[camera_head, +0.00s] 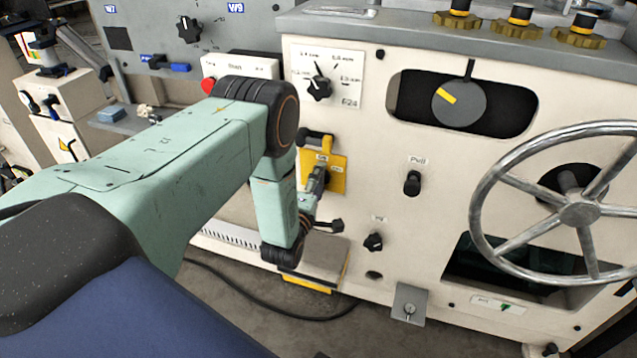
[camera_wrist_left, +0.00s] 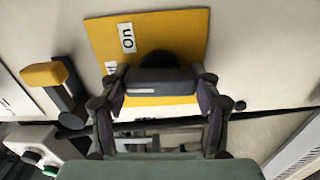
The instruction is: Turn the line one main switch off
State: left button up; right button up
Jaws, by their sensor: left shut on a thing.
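The main switch's yellow plate (camera_head: 338,182) is on the cream machine front, partly hidden behind my left arm. In the left wrist view the yellow plate (camera_wrist_left: 185,38) carries a white "On" label and a second label mostly hidden. My left gripper (camera_head: 318,184) is at the plate, small and partly covered by its own wrist in the head view. In the left wrist view my left gripper (camera_wrist_left: 160,100) is shut on the dark switch handle (camera_wrist_left: 160,83), one finger at each end. The handle lies across the plate, below the "On" label. My right gripper is not in view.
A rotary selector (camera_head: 319,88), a "Pull" knob (camera_head: 412,182) and a large handwheel (camera_head: 578,214) are on the same front. A black cable (camera_head: 250,301) lies on the floor below.

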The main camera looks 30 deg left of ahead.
pick_arm(q)
jog(key=shift+n, duration=0.3)
dwell(0.4)
jog(key=o, duration=1.2)
jog(key=shift+c, duration=0.2)
jog(key=v, duration=1.2)
jog(key=x, duration=1.2)
jog(key=shift+s, duration=0.1)
